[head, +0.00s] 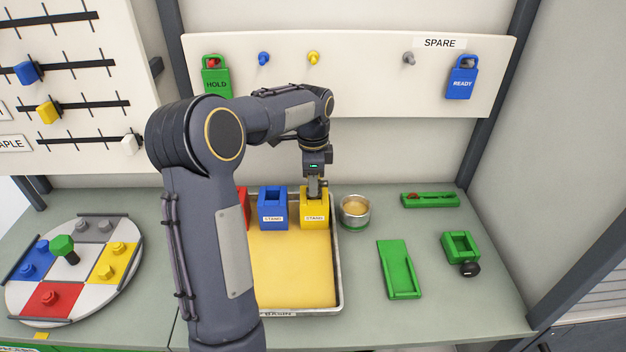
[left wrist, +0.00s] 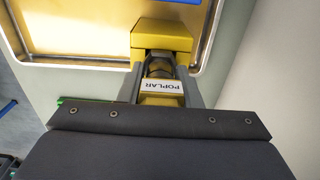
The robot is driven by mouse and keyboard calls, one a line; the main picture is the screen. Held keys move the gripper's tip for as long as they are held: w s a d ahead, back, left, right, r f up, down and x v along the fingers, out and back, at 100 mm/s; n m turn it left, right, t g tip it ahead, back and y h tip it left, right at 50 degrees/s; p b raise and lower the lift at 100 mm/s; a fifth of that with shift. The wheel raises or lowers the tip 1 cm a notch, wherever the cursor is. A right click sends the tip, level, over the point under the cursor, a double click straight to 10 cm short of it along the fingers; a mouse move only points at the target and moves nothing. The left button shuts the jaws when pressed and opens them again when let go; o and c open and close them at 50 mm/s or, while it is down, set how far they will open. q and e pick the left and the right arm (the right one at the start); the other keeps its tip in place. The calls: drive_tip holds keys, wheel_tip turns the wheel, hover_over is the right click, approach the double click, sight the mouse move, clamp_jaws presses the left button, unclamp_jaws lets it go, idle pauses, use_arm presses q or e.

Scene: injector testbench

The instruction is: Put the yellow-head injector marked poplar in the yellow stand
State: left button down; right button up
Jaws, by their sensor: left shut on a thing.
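The yellow stand (head: 314,214) is at the back right of the basin, and its top also shows in the left wrist view (left wrist: 161,36). My left gripper (head: 315,190) points down right at the top of this stand. In the left wrist view its fingers (left wrist: 161,88) are shut on the injector marked POPLAR (left wrist: 162,87), whose label shows between them. The injector's lower part meets the stand; how deep it sits is hidden. In the head view the injector is mostly hidden by my gripper. My right gripper is not in view.
A blue stand (head: 272,215) is just left of the yellow one, with a red stand (head: 244,208) partly behind my arm. A metal cup (head: 355,212) stands close on the right. Green fixtures (head: 398,270) lie further right. A round coloured tray (head: 75,318) is at left.

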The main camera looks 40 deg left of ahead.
use_arm(q)
drive_tip(key=c, duration=1)
unclamp_jaws()
drive_tip(key=shift+o, duration=0.2)
